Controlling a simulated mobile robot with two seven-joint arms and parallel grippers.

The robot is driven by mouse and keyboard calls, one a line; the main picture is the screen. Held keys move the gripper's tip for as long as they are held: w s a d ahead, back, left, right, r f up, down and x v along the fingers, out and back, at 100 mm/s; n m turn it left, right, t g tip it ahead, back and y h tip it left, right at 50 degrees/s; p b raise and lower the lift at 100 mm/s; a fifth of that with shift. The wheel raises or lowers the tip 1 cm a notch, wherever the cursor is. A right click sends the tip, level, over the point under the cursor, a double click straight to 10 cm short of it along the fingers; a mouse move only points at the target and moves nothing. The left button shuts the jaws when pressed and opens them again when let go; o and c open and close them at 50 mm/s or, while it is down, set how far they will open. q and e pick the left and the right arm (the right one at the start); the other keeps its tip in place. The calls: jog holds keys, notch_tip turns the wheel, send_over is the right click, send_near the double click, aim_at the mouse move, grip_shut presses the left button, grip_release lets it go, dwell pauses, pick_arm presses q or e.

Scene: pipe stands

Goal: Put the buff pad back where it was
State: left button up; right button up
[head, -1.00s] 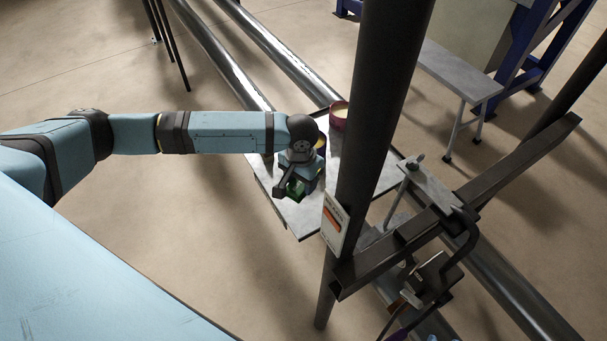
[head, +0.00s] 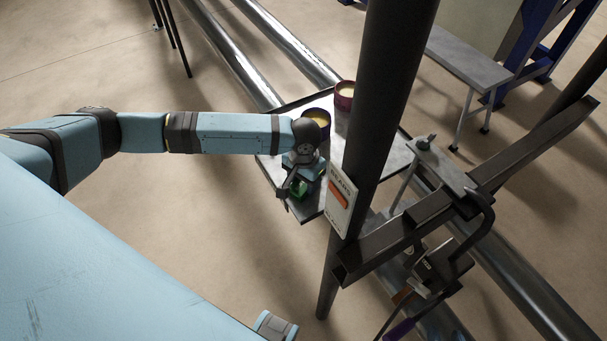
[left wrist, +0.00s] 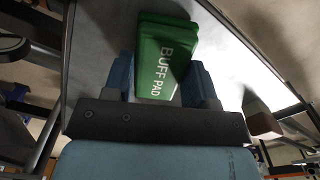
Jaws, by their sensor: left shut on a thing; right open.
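The green buff pad (left wrist: 165,62), with white lettering, is between the blue fingers of my left gripper (left wrist: 162,85) in the left wrist view. My left gripper (head: 300,186) is shut on it. In the head view, only a small part of the buff pad (head: 299,190) shows below the wrist, over the near end of the grey tray (head: 307,209). I cannot tell whether the pad touches the tray. My right gripper is not in view.
Two purple tins with pale yellow contents, a nearer one (head: 318,121) and a farther one (head: 345,92), stand on the tray. A dark upright pipe (head: 382,110) with a white sign (head: 341,200) stands right of my gripper.

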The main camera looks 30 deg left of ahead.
pick_arm(q)
jog(key=shift+f, duration=0.15)
dwell(0.5)
jog(key=o, duration=0.6)
jog(key=shift+o, duration=0.2)
jog(key=o, duration=0.6)
jog(key=shift+c, duration=0.2)
jog(key=shift+r, duration=3.8)
